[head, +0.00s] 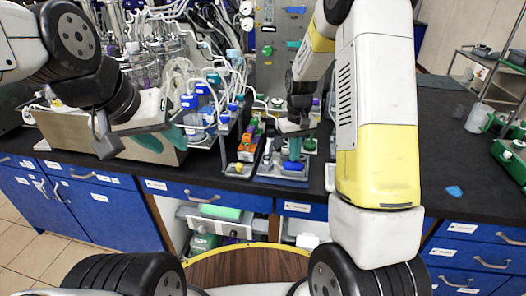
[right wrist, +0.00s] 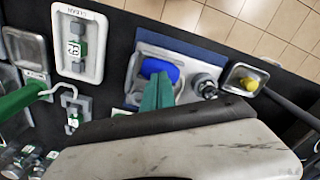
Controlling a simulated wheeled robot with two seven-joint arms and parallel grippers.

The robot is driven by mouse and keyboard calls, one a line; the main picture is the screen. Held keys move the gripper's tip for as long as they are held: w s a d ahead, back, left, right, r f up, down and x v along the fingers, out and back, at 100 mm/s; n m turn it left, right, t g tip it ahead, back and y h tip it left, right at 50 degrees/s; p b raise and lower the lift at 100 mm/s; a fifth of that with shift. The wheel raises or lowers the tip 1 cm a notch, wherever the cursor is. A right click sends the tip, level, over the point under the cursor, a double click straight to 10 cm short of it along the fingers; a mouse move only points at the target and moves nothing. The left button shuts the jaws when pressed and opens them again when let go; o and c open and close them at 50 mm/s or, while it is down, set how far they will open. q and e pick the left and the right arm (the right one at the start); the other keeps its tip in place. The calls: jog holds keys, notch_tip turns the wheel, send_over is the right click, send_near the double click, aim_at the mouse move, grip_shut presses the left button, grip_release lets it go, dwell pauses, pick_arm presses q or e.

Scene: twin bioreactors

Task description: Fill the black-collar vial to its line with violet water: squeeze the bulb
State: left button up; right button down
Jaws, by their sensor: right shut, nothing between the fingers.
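A blue bulb (right wrist: 160,70) lies in a pale holder on a blue base (right wrist: 195,48) in the right wrist view; in the head view the bulb (head: 292,166) shows low at the bench front. My right gripper (right wrist: 154,98) has its teal fingers together, pressed against or just over the bulb; contact is unclear. A round dark-ringed piece (right wrist: 206,86) stands beside the bulb; it may be the black-collar vial, but its line and liquid level cannot be seen. No violet water is distinguishable. My left gripper (head: 163,139) hangs at the left with its teal fingers apart and empty.
A metal dish with a yellow piece (right wrist: 248,83) sits beside the base. A white tray marked CLEAN (right wrist: 77,75) holds a small labelled vial. Glass reactors and tubing (head: 150,70) crowd the back left. The black bench (head: 440,150) is mostly clear at right.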

jog(key=shift+f, duration=1.1)
jog(key=shift+r, duration=1.55)
jog(key=shift+f, duration=0.15)
